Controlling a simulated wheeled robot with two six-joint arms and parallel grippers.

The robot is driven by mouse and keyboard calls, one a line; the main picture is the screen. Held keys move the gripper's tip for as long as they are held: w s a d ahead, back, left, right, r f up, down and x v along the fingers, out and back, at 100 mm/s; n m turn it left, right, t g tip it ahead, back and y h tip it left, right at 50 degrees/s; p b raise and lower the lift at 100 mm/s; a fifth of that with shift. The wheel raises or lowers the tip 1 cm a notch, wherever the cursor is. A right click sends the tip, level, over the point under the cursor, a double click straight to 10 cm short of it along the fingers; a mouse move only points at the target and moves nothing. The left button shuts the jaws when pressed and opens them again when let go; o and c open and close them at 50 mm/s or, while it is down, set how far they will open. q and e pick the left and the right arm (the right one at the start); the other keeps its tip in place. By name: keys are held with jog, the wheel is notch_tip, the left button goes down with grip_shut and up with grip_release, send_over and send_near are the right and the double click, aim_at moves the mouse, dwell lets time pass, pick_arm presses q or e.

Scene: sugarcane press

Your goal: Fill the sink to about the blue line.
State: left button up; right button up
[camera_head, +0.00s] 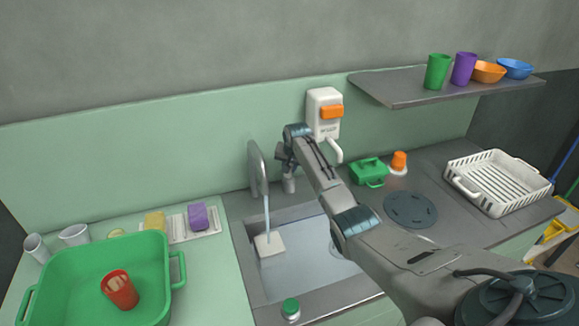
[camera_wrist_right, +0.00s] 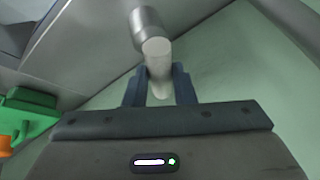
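The sink (camera_head: 283,284) is set in the grey counter and holds some water. The grey tap (camera_head: 256,170) stands at its back left, and a stream of water (camera_head: 267,212) runs from it into the basin. A pale block (camera_head: 269,244) lies under the stream. I cannot make out a blue line on the sink wall. My right gripper (camera_head: 287,160) is behind the sink, at the tap's handle. In the right wrist view, the fingers (camera_wrist_right: 160,84) close on both sides of the metal handle (camera_wrist_right: 156,50). My left gripper is out of view.
A green tub (camera_head: 160,265) with a red cup (camera_head: 120,290) stands left of the sink. A green-capped item (camera_head: 290,308) stands on the front rim. A white dispenser (camera_head: 324,105) hangs on the wall. A green caddy (camera_head: 368,172) and white rack (camera_head: 500,180) stand right.

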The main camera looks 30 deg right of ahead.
jog(key=shift+c, duration=1)
jog(key=shift+m, duration=0.3)
jog(key=shift+a+r+m+h+p, duration=0.15)
jog(key=shift+m+h+p, duration=0.35)
jog(key=shift+m+p, duration=0.35)
jog(key=m+g+h, duration=0.1)
jog(key=m, duration=0.1)
jog(key=shift+w+a+m, duration=0.1)
jog(key=shift+w+m, duration=0.05)
jog(key=shift+m, duration=0.2)
jog(key=m, duration=0.1)
jog(key=m+g+b, duration=0.1)
jog(key=shift+w+a+f+m+h+b, duration=0.1)
jog(key=shift+f+m+h+b, duration=0.2)
jog(key=shift+w+r+m+g+h+b, duration=0.15)
jog(key=shift+m+g+h+b, duration=0.35)
jog(key=shift+m+b, duration=0.9)
